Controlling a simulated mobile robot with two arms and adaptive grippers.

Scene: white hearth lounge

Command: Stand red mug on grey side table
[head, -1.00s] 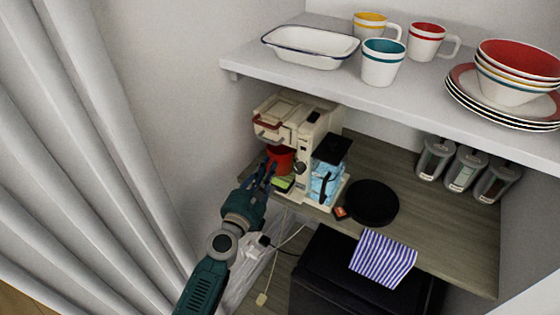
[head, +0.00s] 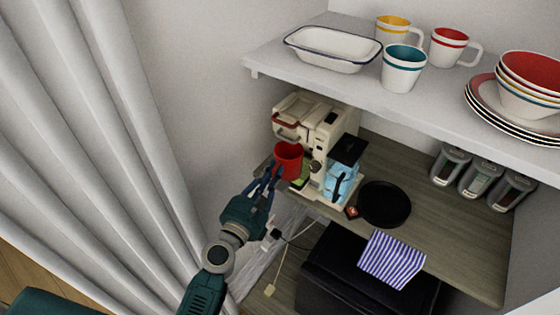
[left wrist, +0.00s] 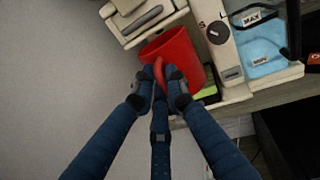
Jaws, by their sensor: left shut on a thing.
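The red mug (head: 290,158) is in front of the left part of the cream coffee machine on the lower shelf. My left gripper (head: 270,181) is shut on the mug's handle. In the left wrist view the red mug (left wrist: 184,55) is tilted in the picture, its handle between the fingers of the left gripper (left wrist: 160,84). I cannot tell how far the mug's bottom is from what lies below. I do not make out a grey side table in these views. My right gripper is not in view.
The coffee machine (head: 318,118) stands close behind the mug. The upper shelf (head: 440,97) with crockery overhangs it. A black round plate (head: 385,204) and a striped cloth (head: 392,259) are to the right. A pale curtain (head: 100,120) hangs at the left.

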